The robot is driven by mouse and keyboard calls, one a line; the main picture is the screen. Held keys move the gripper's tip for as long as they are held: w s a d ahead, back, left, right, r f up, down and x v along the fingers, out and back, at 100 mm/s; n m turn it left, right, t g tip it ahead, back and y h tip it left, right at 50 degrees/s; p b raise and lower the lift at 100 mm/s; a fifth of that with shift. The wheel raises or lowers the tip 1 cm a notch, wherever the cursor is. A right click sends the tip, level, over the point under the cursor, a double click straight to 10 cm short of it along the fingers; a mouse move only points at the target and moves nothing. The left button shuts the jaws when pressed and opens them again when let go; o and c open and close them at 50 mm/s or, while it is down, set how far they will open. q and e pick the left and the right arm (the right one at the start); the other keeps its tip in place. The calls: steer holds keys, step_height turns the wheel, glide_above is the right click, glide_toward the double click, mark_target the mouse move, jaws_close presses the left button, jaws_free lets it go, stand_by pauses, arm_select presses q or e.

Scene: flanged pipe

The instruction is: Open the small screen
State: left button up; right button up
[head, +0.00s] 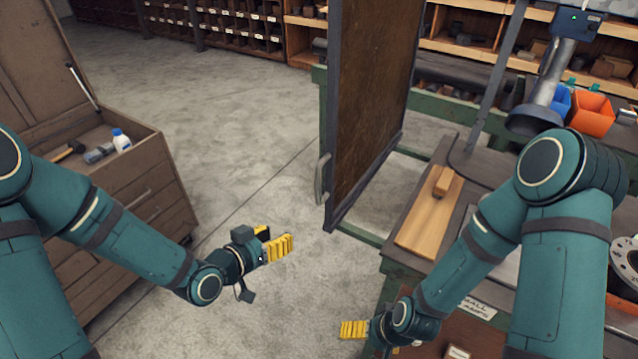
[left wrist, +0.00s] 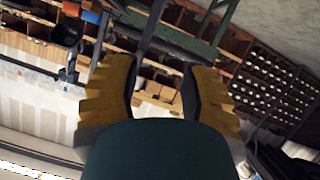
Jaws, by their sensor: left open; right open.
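The small screen (head: 370,95) is a dark brown panel in a dark frame, standing upright at the left side of the workbench in the head view. A grey curved handle (head: 322,179) sits on its near left edge. My left gripper (head: 280,248) has yellow fingers and is below and left of the handle, apart from it. In the left wrist view its two yellow fingers (left wrist: 157,95) are spread with nothing between them. My right gripper (head: 352,329) is low in the head view, near the bench's front left corner, apart from the screen; it is open and appears empty.
The workbench (head: 410,280) with a green frame holds a wooden board (head: 428,215) with a small block on it. Orange (head: 592,113) and blue bins stand at the back right. A wooden chest (head: 130,185) stands at left. Open concrete floor lies between chest and bench.

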mark_target(317, 181)
arm_select(q)
step_height(317, 181, up, 8)
steer(key=r+m+t+h+b, duration=0.1)
steer(key=m+t+h, duration=0.1)
steer(key=m+h, duration=0.2)
steer(key=x, duration=1.3)
steer(key=shift+d+f+b, duration=0.25)
steer(key=shift+d+b, duration=0.05)
steer(key=shift+b, duration=0.05)
jaws_close()
